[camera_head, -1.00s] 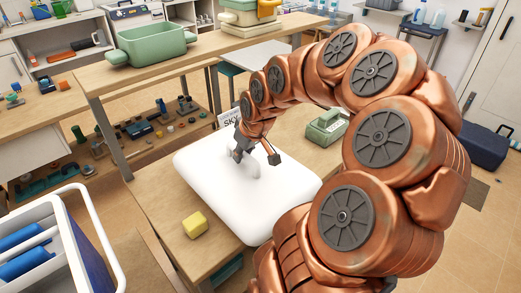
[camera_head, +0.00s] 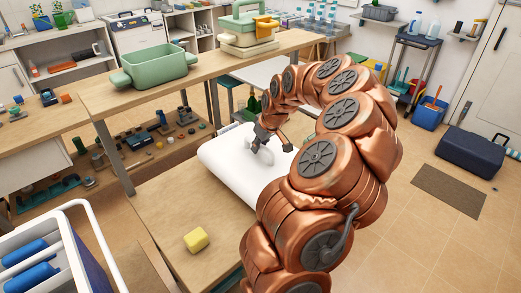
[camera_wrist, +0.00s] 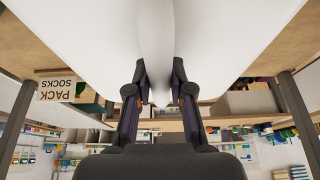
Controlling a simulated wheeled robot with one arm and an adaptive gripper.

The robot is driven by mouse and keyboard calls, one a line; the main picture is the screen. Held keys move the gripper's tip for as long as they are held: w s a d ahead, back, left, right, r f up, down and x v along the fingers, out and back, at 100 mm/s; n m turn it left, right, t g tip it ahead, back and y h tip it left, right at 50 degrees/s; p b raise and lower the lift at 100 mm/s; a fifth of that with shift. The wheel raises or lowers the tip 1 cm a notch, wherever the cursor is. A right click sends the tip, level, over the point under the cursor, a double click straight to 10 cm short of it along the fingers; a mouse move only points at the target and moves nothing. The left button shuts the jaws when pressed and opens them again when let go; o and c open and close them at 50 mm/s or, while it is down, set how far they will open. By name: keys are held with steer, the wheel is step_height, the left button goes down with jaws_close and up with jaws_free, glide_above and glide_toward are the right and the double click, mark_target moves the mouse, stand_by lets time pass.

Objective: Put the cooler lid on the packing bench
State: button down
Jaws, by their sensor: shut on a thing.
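The large white cooler lid (camera_head: 222,165) is over the far right part of a low wooden table (camera_head: 160,215); its right side is hidden behind my arm. I cannot tell whether it is clear of the tabletop. My gripper (camera_head: 270,147) is shut on the raised grip in the middle of the lid. In the wrist view my fingers (camera_wrist: 160,88) sit either side of this white ridge, and the lid (camera_wrist: 80,35) fills the top. I cannot tell for sure which surface is the packing bench.
A yellow block (camera_head: 196,239) lies on the low table. A white and blue open cooler (camera_head: 85,262) with blue bottles stands lower left. A longer wooden bench (camera_head: 100,98) behind carries a green tub (camera_head: 154,65). A "PACK SOCKS" sign (camera_wrist: 56,88) shows in the wrist view.

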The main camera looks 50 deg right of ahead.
mark_target(260, 153)
steer(key=shift+w+d, duration=0.2)
steer(key=shift+d, duration=0.3)
step_height(260, 153, down, 3)
steer(key=shift+r+p, duration=0.15)
steer(key=shift+p, duration=0.55)
steer(key=shift+f, duration=0.45)
steer(key=shift+f, duration=0.2)
steer(key=c, duration=1)
jaws_free()
steer(key=shift+c, duration=0.2)
